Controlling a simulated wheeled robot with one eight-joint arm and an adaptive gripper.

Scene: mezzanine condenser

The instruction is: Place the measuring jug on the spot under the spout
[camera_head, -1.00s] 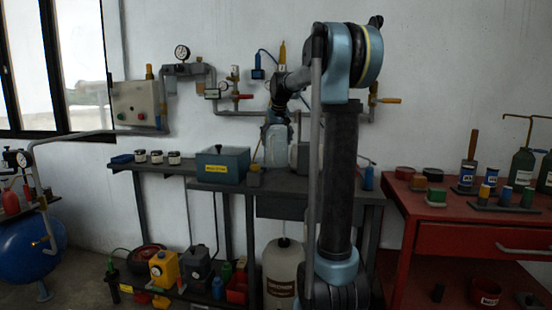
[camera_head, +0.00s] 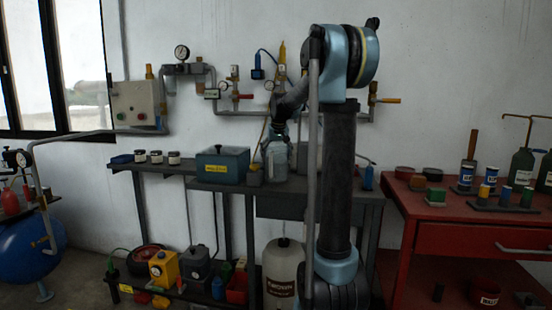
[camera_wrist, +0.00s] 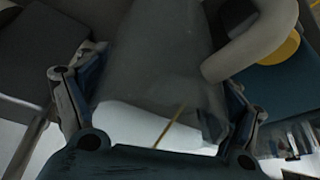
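The measuring jug (camera_head: 276,162) is a translucent grey vessel above or at the back of the dark workbench (camera_head: 330,187). I cannot tell whether its base touches the bench. My gripper (camera_head: 277,140) is around its upper part. In the wrist view, the jug (camera_wrist: 160,65) fills the middle between the two fingers of my gripper (camera_wrist: 160,112), its thick curved handle at right. The gripper looks shut on the jug. A thin yellow line (camera_wrist: 171,125) shows at the jug's near end. The spout and the spot under it cannot be made out.
A blue-grey box (camera_head: 222,165) with a yellow label stands left of the jug, with several small jars (camera_head: 157,157) farther left. A small blue bottle (camera_head: 368,178) stands right of my arm. Pipes and valves (camera_head: 235,95) line the wall above. A red bench (camera_head: 460,240) is at right.

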